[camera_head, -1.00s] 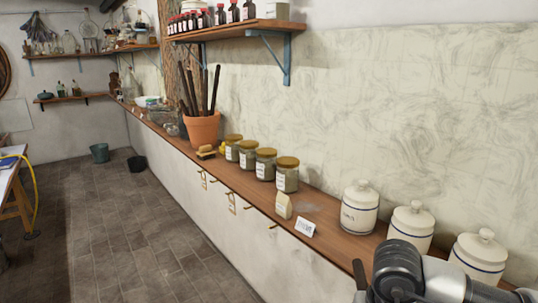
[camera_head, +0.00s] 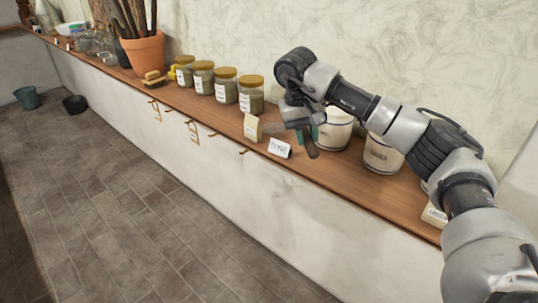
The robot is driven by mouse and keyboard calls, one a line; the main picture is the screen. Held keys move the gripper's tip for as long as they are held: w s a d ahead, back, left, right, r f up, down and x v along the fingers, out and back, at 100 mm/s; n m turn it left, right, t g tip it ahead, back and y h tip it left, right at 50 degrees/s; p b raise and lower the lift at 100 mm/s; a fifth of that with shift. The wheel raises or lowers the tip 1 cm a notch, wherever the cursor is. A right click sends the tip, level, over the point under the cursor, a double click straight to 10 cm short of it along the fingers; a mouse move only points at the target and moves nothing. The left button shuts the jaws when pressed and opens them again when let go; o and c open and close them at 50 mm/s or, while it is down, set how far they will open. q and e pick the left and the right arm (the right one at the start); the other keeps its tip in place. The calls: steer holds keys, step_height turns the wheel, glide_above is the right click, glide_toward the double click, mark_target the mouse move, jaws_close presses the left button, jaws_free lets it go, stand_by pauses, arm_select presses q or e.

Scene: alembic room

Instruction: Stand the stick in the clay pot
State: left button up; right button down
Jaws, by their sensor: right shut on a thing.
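The clay pot (camera_head: 143,54) stands on the wooden shelf at the upper left, with several dark sticks upright in it; their tops are cut off by the frame edge. My right gripper (camera_head: 305,127) is over the shelf, in front of the white canisters and well to the right of the pot. It is shut on a dark brown stick (camera_head: 311,148). Only a short lower end of this stick shows below the jaws; the rest is hidden by the gripper and wrist. My left gripper is not in view.
Several lidded glass jars (camera_head: 225,86) stand between the pot and my right gripper. A brush (camera_head: 154,78), a pale block (camera_head: 252,128) and a small label card (camera_head: 280,148) are near the shelf's front edge. White canisters (camera_head: 383,153) stand behind my right arm.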

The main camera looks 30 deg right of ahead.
glide_above(305, 176)
steer(key=a+x, duration=0.1)
steer(key=x, duration=0.4)
steer(key=shift+w+a+f, duration=0.15)
steer(key=shift+a+f, duration=0.05)
steer(key=shift+f, duration=1)
steer(key=shift+w+a+f, duration=0.1)
steer(key=shift+a+f, duration=0.1)
steer(key=shift+f, duration=1)
steer(key=shift+f, duration=0.1)
steer(key=c, duration=0.9)
jaws_free()
steer(key=shift+c, duration=0.2)
steer(key=v, duration=1.2)
steer(key=shift+a, duration=0.1)
